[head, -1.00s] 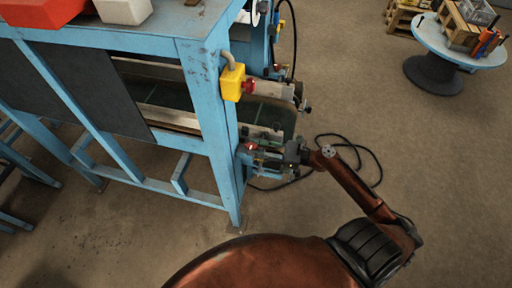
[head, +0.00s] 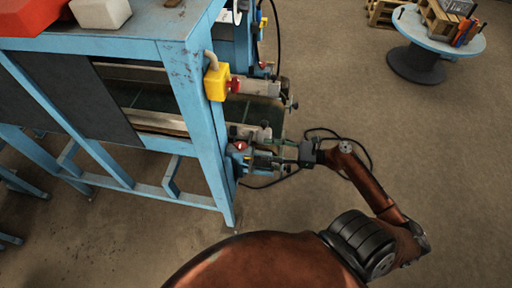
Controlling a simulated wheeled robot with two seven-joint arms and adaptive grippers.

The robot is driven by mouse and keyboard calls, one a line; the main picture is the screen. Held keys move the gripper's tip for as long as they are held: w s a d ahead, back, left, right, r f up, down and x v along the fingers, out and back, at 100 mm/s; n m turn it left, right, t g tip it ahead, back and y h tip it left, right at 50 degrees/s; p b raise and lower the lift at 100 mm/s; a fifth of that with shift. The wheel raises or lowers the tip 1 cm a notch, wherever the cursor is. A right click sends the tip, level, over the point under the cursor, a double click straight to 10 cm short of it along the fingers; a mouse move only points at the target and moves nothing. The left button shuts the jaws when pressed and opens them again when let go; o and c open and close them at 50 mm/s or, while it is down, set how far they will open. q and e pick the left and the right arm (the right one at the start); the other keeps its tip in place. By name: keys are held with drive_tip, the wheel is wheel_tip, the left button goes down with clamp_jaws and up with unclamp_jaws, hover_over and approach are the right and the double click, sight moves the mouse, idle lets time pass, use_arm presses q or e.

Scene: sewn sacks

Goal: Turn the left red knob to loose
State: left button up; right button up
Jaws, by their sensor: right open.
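A small red knob (head: 240,146) sits on the blue lower end fitting of the machine, beside the frame's front leg. My right gripper (head: 277,156) is just right of this knob, with its fingers pointing left toward the fitting. It is open and looks apart from the knob, with nothing visible between the fingers. A second red knob (head: 235,85) sticks out of the yellow box (head: 217,82) higher on the same leg. Which knob counts as the left one is not clear from this view. My left gripper is not in view.
The blue machine frame (head: 201,105) with its dark belt (head: 160,101) fills the left. A round table (head: 437,35) with crates stands at the back right. Open floor lies to the right.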

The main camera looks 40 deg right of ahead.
drive_tip(key=shift+v, duration=1.2)
